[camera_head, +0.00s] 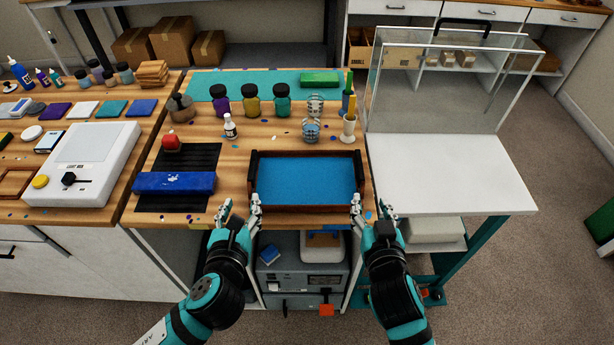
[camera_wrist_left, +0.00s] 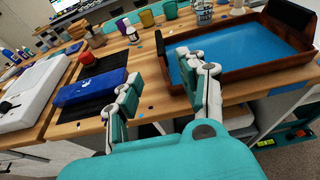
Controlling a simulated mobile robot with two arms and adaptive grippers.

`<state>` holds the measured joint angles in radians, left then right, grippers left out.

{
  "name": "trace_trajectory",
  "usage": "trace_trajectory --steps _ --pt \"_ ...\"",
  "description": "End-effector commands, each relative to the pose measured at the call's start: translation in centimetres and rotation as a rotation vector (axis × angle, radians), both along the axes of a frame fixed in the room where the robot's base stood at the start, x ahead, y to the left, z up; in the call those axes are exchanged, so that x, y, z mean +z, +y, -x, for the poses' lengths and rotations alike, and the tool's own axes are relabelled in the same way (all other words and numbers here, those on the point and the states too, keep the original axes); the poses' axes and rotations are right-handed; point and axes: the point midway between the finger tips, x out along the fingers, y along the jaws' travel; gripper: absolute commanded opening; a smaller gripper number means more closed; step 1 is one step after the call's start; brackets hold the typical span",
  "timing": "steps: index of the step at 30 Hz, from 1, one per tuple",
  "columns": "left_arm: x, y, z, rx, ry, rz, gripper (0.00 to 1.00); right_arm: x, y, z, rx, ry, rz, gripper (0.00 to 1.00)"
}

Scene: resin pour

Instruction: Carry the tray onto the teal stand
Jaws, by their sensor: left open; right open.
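The tray (camera_head: 305,209) has a brown rim around a blue fill and dark parts at its left and right ends. It lies flat at the front edge of the wooden workbench; it also shows in the left wrist view (camera_wrist_left: 262,83). My left gripper (camera_head: 240,207) is open and empty at the tray's front left corner; its spread fingers show in the left wrist view (camera_wrist_left: 166,88). My right gripper (camera_head: 370,208) is open at the front right corner. I cannot tell whether either touches the tray. The teal stand (camera_head: 450,175), white-topped with teal legs, is to the right, its top bare.
A clear panelled cover (camera_head: 440,95) with a black handle rises at the stand's back. Bottles (camera_head: 251,108), cups and a blue block (camera_head: 174,183) are behind and left of the tray. A white light box (camera_head: 85,165) is further left.

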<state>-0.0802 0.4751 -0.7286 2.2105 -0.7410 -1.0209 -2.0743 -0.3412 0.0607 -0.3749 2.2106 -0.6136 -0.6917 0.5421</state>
Motion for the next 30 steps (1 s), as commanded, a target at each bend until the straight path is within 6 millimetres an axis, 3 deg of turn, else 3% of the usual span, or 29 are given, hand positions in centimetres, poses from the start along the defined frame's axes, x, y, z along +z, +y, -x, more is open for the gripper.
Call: trace_trajectory --steps 21,30 --pt "-3.9 0.0 -12.9 0.003 0.001 0.003 0.41 -3.9 -0.1 -12.9 -0.001 -0.001 0.002 0.41" --pt "-4.8 0.0 -15.7 0.002 0.001 0.003 0.41 -4.8 -0.1 -15.7 -0.001 0.001 0.001 0.41"
